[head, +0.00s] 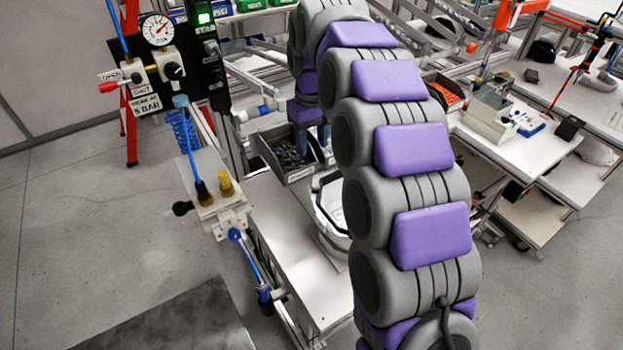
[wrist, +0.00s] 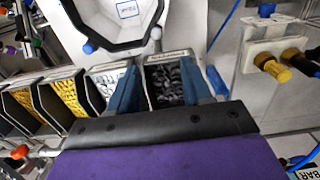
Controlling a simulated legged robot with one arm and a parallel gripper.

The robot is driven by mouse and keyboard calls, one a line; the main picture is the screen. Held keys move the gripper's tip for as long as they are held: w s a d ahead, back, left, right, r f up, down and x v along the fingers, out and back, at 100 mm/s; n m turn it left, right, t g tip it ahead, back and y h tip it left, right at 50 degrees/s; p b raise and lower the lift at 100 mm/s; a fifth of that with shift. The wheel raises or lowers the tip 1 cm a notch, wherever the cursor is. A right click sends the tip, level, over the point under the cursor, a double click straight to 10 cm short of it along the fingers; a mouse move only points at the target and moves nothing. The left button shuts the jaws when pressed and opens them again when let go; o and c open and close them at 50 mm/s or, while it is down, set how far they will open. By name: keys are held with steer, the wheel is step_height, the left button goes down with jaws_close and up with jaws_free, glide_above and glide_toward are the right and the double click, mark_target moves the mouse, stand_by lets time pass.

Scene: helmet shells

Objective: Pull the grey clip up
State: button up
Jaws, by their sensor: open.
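A small grey piece (wrist: 156,36), which may be the grey clip, stands at the near right edge of a black-rimmed fixture (wrist: 112,46) in the wrist view. A white shell (wrist: 112,12) sits inside that rim. My gripper (wrist: 160,75) is open, its two blue fingers apart with nothing held between them. The grey piece appears beyond the fingertips, roughly in line with the gap; the exact distance is unclear. In the head view the white shell (head: 331,203) is partly hidden by my arm, and I cannot make out the clip there.
A bin of dark grey parts (wrist: 166,86) shows between my fingers. Bins of yellow parts (wrist: 66,96) stand to the left. A block with yellow knobs (wrist: 270,62) is at the right. In the head view, a gauge panel (head: 158,31) and blue hose stand left of the white bench (head: 285,247).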

mark_target(315, 184)
steer(key=f, duration=0.8)
steer(key=f+b, duration=0.1)
steer(key=f, duration=0.3)
steer(key=shift+d, duration=0.3)
steer(key=shift+a+f, duration=0.15)
steer(key=shift+f, duration=0.25)
steer(key=shift+d, duration=0.2)
steer(key=shift+d, duration=0.1)
steer(key=shift+c, duration=0.5)
jaws_close()
